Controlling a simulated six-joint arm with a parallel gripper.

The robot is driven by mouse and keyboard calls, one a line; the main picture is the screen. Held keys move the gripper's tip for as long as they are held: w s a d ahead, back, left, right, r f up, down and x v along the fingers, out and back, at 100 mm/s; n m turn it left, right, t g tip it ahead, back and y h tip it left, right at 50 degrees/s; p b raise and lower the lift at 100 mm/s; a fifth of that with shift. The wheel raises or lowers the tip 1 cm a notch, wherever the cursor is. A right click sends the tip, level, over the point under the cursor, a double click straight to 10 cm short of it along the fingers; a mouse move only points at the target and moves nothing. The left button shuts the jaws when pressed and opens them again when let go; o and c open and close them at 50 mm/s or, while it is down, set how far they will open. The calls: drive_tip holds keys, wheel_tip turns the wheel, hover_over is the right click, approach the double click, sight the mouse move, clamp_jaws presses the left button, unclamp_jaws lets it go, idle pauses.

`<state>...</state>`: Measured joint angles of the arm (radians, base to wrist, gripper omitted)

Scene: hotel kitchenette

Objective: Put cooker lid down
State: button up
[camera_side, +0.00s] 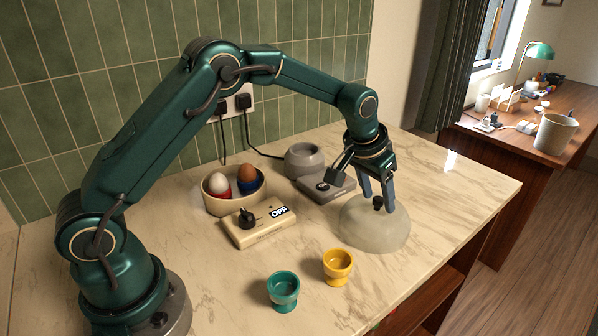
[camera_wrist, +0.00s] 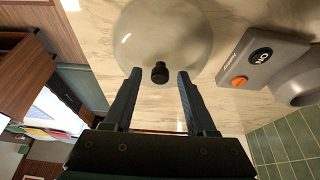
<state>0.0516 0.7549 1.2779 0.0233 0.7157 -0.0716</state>
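The cooker lid is a translucent, pale dome (camera_side: 372,228) with a black knob (camera_side: 378,203). It appears to rest rim-down on the counter at the right, and also shows in the wrist view (camera_wrist: 165,35). My gripper (camera_side: 379,205) is above it, fingers pointing down. In the wrist view my gripper (camera_wrist: 157,74) is open, with the knob (camera_wrist: 160,72) between the fingertips and gaps on both sides. The beige cooker (camera_side: 262,228) has a black dial and a label reading OFF. Its open bowl (camera_side: 234,204) holds a white egg (camera_side: 217,184) and a brown egg (camera_side: 247,173) in red and blue cups.
A teal egg cup (camera_side: 283,292) and a yellow egg cup (camera_side: 338,268) stand empty at the front. A grey appliance (camera_side: 325,188) with a grey pot (camera_side: 303,160) sits behind the lid. The marble counter (camera_side: 460,180) is clear to the right, up to its edge.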

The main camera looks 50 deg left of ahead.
drive_tip(key=v, duration=1.1)
drive_tip(key=s+a+r, duration=0.1)
drive_tip(key=s+r, duration=0.3)
drive_tip(key=s, duration=0.8)
drive_tip(key=s+a+f+t, duration=0.1)
drive_tip(key=s+f, duration=0.3)
drive_tip(key=s, duration=0.7)
drive_tip(key=shift+s+f, duration=0.2)
drive_tip(key=shift+f, duration=0.05)
